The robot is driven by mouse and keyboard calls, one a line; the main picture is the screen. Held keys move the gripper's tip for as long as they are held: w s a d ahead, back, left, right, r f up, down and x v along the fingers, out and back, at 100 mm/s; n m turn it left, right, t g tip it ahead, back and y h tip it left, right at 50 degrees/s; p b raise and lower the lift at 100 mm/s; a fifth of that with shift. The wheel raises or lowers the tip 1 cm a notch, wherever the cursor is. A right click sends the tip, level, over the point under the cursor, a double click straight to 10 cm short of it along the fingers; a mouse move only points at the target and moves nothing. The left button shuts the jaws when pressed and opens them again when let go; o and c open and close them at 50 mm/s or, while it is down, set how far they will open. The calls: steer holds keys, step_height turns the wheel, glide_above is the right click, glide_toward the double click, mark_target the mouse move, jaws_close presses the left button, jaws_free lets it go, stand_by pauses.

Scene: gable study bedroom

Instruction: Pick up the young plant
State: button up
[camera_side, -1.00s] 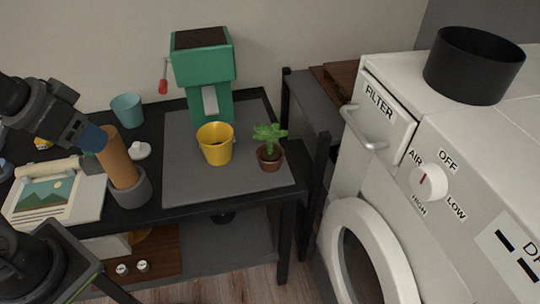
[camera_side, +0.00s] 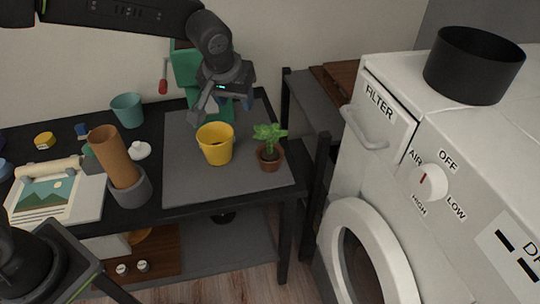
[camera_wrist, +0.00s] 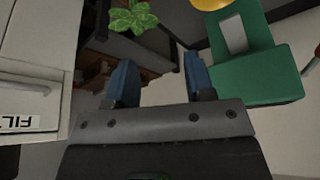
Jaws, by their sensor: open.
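The young plant (camera_side: 269,148) stands upright in a small brown pot on the grey mat, to the right of a yellow pot (camera_side: 215,146). My gripper (camera_side: 223,107) is open and empty, above and behind the yellow pot, to the left of the plant and higher than it. In the wrist view, the plant's green leaves (camera_wrist: 132,18) show at the top, beyond and slightly left of the gap between my blue-tipped fingers (camera_wrist: 158,70). Its pot is hardly visible there.
A green machine (camera_side: 188,70) stands behind my gripper, partly hidden by it. A teal cup (camera_side: 128,110), a brown cylinder in a grey holder (camera_side: 145,190) and a picture book (camera_side: 50,195) are left of the grey mat (camera_side: 190,187). A white appliance (camera_side: 440,190) stands right.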

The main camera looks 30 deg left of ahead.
glide_toward(270, 137)
steer(key=shift+n, duration=0.3)
steer(key=x, duration=0.7)
steer(key=shift+s+a+f, duration=0.15)
steer(key=shift+a+f, duration=0.05)
steer(key=shift+x, duration=2.85)
steer(key=shift+d, duration=0.2)
steer(key=shift+c, duration=0.2)
jaws_close()
